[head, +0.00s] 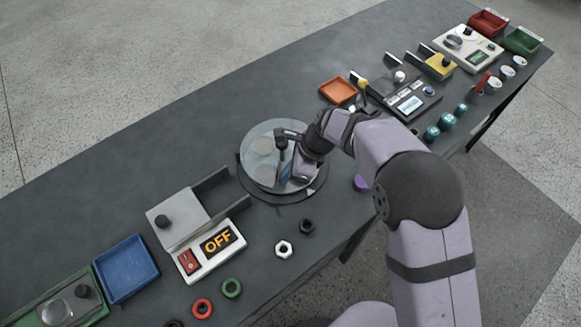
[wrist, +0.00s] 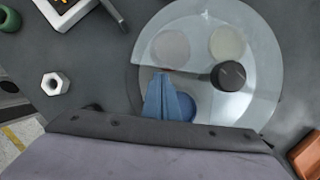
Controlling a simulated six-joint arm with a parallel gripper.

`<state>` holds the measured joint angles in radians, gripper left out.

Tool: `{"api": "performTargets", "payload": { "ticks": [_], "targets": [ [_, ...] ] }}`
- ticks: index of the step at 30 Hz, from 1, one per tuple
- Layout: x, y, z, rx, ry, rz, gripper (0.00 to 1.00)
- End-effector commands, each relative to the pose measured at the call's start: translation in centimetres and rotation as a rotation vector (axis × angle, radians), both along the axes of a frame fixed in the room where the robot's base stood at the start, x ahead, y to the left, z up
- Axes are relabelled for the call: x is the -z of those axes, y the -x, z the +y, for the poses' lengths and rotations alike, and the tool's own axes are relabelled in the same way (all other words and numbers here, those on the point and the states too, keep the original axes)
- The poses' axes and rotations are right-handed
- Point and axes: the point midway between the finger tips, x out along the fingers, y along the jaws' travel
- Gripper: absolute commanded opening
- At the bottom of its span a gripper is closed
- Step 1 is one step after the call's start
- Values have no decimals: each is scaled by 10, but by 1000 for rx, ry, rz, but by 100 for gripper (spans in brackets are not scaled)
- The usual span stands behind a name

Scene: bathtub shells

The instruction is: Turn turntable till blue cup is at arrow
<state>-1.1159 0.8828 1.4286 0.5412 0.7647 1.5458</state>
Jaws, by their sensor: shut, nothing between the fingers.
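The round turntable (head: 258,140) is in the middle of the table in the head view, under my gripper (head: 286,184). In the wrist view the clear turntable disc (wrist: 262,95) shows a grey round cup (wrist: 170,47), a pale cream one (wrist: 226,43) and a blue cup (wrist: 188,106). A black knob (wrist: 229,75) stands up from the disc. My gripper (wrist: 160,77) also shows in the wrist view, with its blue fingers together and empty. They partly cover the blue cup; I cannot tell whether they touch anything. I cannot make out the arrow clearly.
A white box with an OFF display (head: 216,241) stands left of the turntable. Hex nuts (head: 283,249) and coloured rings (head: 231,288) lie along the near edge. An orange tray (head: 338,90) is behind to the right.

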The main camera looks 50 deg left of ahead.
Motion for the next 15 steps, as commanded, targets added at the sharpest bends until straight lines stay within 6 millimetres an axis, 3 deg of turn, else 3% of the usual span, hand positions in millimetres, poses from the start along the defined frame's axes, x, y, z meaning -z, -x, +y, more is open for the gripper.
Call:
{"api": "performTargets", "payload": {
  "ticks": [15],
  "targets": [
    [1,5,4,-1,-1,-1,0]
  ]
}}
